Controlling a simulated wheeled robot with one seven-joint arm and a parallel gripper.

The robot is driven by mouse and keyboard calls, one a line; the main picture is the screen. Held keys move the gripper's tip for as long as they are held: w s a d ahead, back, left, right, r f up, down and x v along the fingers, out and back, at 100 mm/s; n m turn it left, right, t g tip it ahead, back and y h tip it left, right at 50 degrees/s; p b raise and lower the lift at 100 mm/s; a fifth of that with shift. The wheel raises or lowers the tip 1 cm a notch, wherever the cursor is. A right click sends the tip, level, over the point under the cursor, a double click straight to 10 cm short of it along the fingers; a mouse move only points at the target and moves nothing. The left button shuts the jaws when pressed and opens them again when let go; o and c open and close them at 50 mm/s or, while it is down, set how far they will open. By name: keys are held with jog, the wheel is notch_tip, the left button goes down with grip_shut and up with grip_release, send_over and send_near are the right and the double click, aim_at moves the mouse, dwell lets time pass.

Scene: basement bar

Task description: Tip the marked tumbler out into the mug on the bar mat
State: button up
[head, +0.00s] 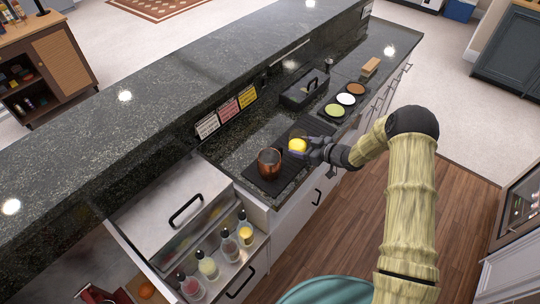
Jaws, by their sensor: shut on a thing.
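A copper mug (269,163) stands upright on the dark bar mat (287,176), near the mat's close end. My gripper (308,149) is just to the right of the mug and is shut on a small tumbler (297,145) with a yellow top or content. The tumbler is over the mat, apart from the mug by a small gap. It looks roughly upright, but its sides are mostly hidden by the gripper. I cannot make out a mark on it, nor whether its base touches the mat.
A raised granite ledge (150,120) with three cards (229,110) runs behind the counter. A black caddy (304,91), a tray of green, white and brown rounds (346,99) and a wooden block (371,67) stand beyond. Several bottles (208,266) fill a steel well at the near left.

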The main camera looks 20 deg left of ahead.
aim_at(300, 141)
jog(key=r, duration=0.1)
jog(key=r+p, duration=0.1)
jog(key=s+r+n, duration=0.1)
jog(key=shift+a+r+h, duration=0.3)
jog(key=shift+r+h, duration=0.05)
jog(key=shift+h, duration=0.05)
jog(key=shift+s+a+r+n+t+h, duration=0.15)
jog(key=shift+s+a+r+n+t, duration=0.15)
jog(key=shift+r, duration=0.2)
jog(key=shift+s+a+r+n+t+h, duration=0.1)
jog(key=shift+s+r+n+t+h, duration=0.05)
jog(key=shift+r+n+t, duration=0.3)
jog(key=s+a+r+n+t+h+b, duration=0.1)
jog(key=n+b, duration=0.1)
jog(key=s+r+n+t+h+b, duration=0.1)
jog(key=n+t+b, duration=0.1)
jog(key=b, duration=0.1)
jog(key=shift+s+a+r, duration=0.2)
jog(key=shift+a+r, duration=0.05)
jog(key=shift+a, duration=0.1)
jog(key=shift+b, duration=0.45)
jog(key=shift+r+n+t+h, duration=0.15)
jog(key=shift+n+t+h, duration=0.1)
jog(key=shift+n+h, duration=0.1)
jog(key=shift+s+r, duration=0.15)
jog(key=shift+r+n, duration=0.1)
jog(key=shift+n, duration=0.2)
